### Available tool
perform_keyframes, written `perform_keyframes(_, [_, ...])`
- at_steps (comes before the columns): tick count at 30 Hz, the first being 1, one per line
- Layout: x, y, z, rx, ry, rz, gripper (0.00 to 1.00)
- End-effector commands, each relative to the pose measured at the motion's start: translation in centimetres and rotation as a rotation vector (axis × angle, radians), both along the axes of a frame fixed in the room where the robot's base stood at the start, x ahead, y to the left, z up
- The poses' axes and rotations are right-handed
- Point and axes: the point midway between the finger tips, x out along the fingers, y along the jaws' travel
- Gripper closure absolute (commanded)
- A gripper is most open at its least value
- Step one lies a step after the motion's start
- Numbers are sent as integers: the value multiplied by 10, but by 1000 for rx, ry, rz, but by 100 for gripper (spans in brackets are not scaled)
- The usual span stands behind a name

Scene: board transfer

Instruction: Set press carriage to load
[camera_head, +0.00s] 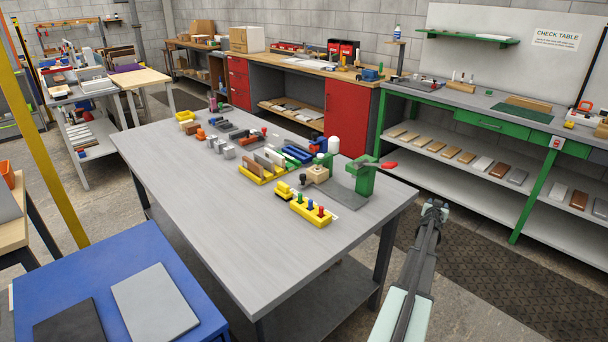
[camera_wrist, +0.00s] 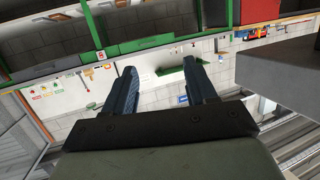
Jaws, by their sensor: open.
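A green press (camera_head: 364,183) with a red lever (camera_head: 389,167) stands on a dark plate near the right end of the grey table (camera_head: 215,225). A beige block with a dark knob (camera_head: 316,174) sits just left of the press; I cannot tell whether this is the press carriage or how it is set. My gripper (camera_head: 435,207) is to the right of the press, beyond the table's right edge, apart from everything. In the wrist view my gripper (camera_wrist: 162,72) has its two fingers spread with nothing between them. The press is not clearly seen in that view.
A yellow block with coloured pegs (camera_head: 311,210) stands at the table's near side, beside the press. Several small fixtures and blocks line the table's far side. A blue table (camera_head: 85,275) with two flat boards is at lower left. The grey table's near left area is bare.

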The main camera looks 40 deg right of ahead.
Motion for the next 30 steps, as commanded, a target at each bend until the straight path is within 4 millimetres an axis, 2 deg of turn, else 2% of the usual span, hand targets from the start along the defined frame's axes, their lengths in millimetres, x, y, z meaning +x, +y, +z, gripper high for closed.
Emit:
perform_keyframes(1, [-1, -19, 29, -46, -1, 11, 44])
perform_keyframes(3, [2, -35, 67, -105, 7, 34, 44])
perform_keyframes(5, [11, -44, 99, -154, 16, 59, 44])
perform_keyframes(8, [35, -53, 155, -237, 44, 104, 44])
perform_keyframes(12, [86, -49, 227, -343, 96, 168, 44])
perform_keyframes(18, [161, -25, 308, -449, 178, 221, 44])
perform_keyframes(21, [192, -11, 337, -471, 224, 221, 44])
perform_keyframes(24, [218, 1, 355, -453, 279, 203, 44])
perform_keyframes(26, [228, 7, 357, -416, 318, 187, 44])
perform_keyframes(30, [245, 21, 341, -278, 416, 171, 44])
